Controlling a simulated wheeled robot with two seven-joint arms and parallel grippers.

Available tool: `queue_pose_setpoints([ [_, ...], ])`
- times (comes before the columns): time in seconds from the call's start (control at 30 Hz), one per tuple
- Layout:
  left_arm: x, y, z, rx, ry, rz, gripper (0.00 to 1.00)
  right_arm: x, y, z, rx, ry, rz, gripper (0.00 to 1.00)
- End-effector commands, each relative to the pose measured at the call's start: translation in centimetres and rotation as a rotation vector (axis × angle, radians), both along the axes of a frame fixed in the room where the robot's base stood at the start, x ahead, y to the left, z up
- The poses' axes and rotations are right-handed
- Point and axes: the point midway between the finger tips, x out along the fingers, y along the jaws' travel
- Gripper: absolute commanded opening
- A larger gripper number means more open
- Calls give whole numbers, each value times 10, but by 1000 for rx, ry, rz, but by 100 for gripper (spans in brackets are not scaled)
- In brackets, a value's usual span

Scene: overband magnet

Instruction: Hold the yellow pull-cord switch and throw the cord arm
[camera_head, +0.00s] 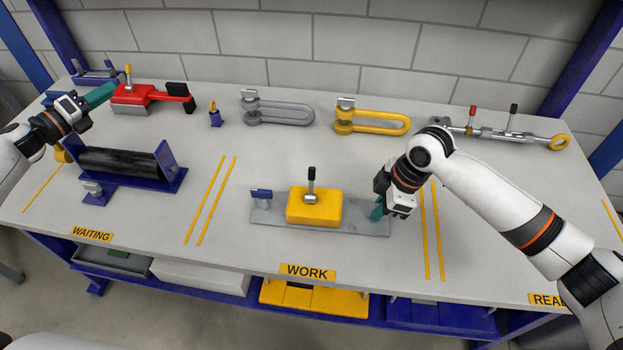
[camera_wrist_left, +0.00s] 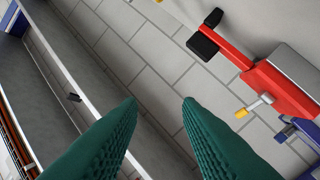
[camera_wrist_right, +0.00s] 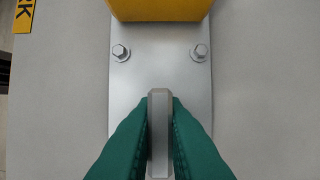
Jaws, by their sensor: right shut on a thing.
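The yellow pull-cord switch (camera_head: 314,207) sits on a grey base plate (camera_head: 270,215) in the work area. A cord arm with a black grip (camera_head: 312,174) stands upright from its top. A small blue-topped part (camera_head: 261,194) is at the plate's left end. My right gripper (camera_head: 377,211) is at the plate's right end, shut on an upright grey tab, which shows between the fingers in the right wrist view (camera_wrist_right: 159,135). The yellow body (camera_wrist_right: 160,10) is just ahead of it there. My left gripper (camera_head: 99,96) is open and empty at the far left, near the red switch (camera_head: 133,95).
A black roller (camera_head: 118,162) in a blue frame lies at the left. A grey shackle (camera_head: 280,112), a yellow shackle (camera_head: 372,121) and a turnbuckle-like rod (camera_head: 500,134) lie along the back. The table around the plate is clear.

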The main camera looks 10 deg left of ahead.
Motion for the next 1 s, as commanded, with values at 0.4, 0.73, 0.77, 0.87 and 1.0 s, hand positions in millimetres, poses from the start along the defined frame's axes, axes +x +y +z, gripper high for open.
queue_pose_setpoints([
  [0.4,17,-210,-25,119,16,-621,32,0,0,1,1,-1,0,0],
  [0.73,-16,-367,-31,393,83,-1200,32,0,0,1,1,-1,0,0],
  [0.77,-20,-378,-31,432,93,-1253,32,0,0,1,1,-1,0,0],
  [0.87,-35,-411,-32,578,140,-1419,32,0,0,1,1,-1,0,0],
  [1.0,-50,-436,-31,770,212,-1579,32,0,0,1,1,-1,0,0],
])
